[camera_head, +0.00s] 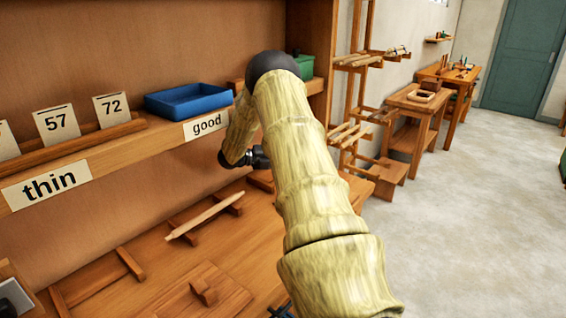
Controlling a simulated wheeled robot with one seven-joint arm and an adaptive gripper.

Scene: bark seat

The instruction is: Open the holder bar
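No part in view is plainly marked as the holder bar. A pale tapered stick (205,217) lies across two low wooden supports on the bench. In front of it a flat wooden board (220,293) carries a short raised crosspiece (204,291), which may be a holder's bar. A wooden frame with a crossbar (130,264) lies to the left. My bamboo-like arm rises from the bottom and bends down at a black joint. Its dark end (257,157) is beside the shelf's right part, above the bench. My gripper's fingers are hidden behind my arm or too small to make out.
A shelf (95,160) above the bench holds number cards (57,124) and a blue tray (188,101), with labels "thin" and "good". A green box (304,65) stands behind my arm. Racks and small tables line the wall right. The grey floor (470,200) is clear.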

